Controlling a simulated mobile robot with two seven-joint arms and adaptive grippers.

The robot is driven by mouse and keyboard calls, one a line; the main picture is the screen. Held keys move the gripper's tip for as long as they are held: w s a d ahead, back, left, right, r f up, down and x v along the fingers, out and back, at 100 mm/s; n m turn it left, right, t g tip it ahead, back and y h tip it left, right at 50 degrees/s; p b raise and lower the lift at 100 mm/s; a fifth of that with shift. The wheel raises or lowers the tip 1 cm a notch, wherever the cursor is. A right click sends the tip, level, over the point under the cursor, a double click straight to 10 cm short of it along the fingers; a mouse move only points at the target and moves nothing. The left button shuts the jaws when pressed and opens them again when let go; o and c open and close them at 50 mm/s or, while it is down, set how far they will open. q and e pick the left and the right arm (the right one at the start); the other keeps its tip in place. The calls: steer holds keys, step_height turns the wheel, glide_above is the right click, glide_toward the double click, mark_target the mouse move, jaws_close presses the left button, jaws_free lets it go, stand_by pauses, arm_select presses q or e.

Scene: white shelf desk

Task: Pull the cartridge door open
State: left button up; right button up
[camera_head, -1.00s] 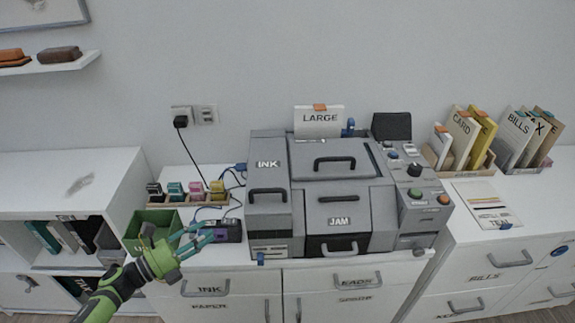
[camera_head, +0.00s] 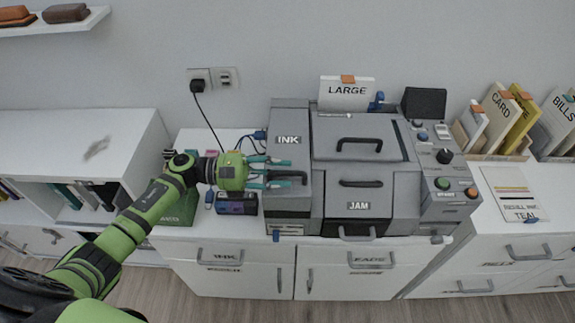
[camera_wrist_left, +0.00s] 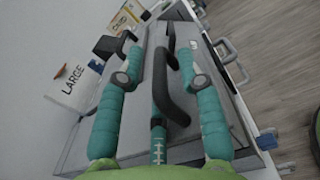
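The grey printer-like machine (camera_head: 365,195) stands on the white desk. Its left section, the cartridge door (camera_head: 289,150) labelled INK, looks closed. The door's dark handle is mostly hidden behind my left gripper (camera_head: 297,171) in the head view. My right gripper is not in view.
The JAM panel (camera_head: 360,207) and control panel (camera_head: 444,180) are to the right. Drawers (camera_head: 222,270) are below.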

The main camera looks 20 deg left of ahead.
arm_select(q)
steer(key=shift+x, duration=0.8)
steer(key=shift+w+d, duration=0.1)
steer(key=shift+d, duration=0.05)
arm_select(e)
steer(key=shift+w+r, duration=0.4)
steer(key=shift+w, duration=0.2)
arm_select(q)
steer(key=shift+c, duration=0.4)
jaws_close()
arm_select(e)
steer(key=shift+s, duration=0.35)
arm_select(q)
steer(key=shift+r, duration=0.1)
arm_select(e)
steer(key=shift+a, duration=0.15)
